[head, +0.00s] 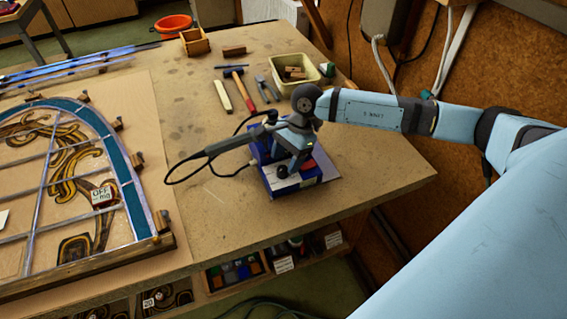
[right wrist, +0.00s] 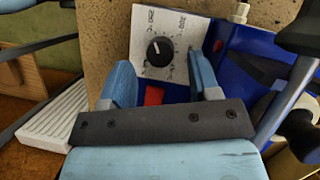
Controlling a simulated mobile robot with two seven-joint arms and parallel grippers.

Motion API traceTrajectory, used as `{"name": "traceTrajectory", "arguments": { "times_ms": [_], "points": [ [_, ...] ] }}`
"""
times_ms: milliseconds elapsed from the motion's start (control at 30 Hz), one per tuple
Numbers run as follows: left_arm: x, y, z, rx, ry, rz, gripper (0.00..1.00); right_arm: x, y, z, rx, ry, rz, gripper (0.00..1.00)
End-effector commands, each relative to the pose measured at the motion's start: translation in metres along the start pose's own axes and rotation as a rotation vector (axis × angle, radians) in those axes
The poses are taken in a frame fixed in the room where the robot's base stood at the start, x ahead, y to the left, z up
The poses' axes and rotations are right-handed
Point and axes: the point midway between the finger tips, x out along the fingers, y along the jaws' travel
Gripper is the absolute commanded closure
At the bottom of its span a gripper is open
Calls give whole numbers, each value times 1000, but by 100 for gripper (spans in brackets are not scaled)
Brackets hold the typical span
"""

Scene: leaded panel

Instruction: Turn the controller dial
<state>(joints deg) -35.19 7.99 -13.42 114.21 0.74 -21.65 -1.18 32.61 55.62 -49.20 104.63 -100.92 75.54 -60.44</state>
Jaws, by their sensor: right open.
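The controller (head: 268,177) is a blue box near the table's front edge, partly hidden under my right arm in the head view. In the right wrist view its white face carries a round black dial (right wrist: 160,51) with a white pointer line and printed marks around it. My right gripper (right wrist: 161,72) is open, its two blue fingers apart on either side of the dial in that picture. I see no contact with the dial, and the remaining gap is hard to judge. In the head view the right gripper (head: 289,160) is over the controller. My left gripper is not in view.
A dark-handled soldering iron (head: 229,145) with a looping cable is left of the controller. The leaded panel (head: 140,195) lies at left in a wooden frame. A hammer (head: 243,92), pliers (head: 267,88) and a cream tub (head: 294,72) lie behind. Bare tabletop (head: 385,165) is at right.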

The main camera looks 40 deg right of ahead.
Motion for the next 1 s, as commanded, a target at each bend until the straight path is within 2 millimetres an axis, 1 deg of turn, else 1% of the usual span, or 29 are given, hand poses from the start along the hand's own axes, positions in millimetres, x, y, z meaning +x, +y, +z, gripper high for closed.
{"name": "traceTrajectory", "arguments": {
  "times_ms": [100,200,333,533,567,600,667,700,767,1000],
  "points": [
    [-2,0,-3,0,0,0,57,15,0,1,1,-2,3,44],
    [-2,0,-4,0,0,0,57,23,0,0,1,-1,1,44],
    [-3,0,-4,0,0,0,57,27,0,0,0,-2,0,44],
    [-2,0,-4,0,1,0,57,27,0,0,0,-1,0,44],
    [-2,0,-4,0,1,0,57,27,0,0,0,-1,0,46],
    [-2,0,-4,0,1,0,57,27,0,0,0,-1,0,55],
    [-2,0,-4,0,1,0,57,27,0,0,0,-1,0,69],
    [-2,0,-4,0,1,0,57,27,0,0,0,-1,0,78],
    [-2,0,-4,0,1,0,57,27,0,0,0,-1,0,92],
    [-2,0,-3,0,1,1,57,27,0,0,12,-1,-5,92]
  ]
}}
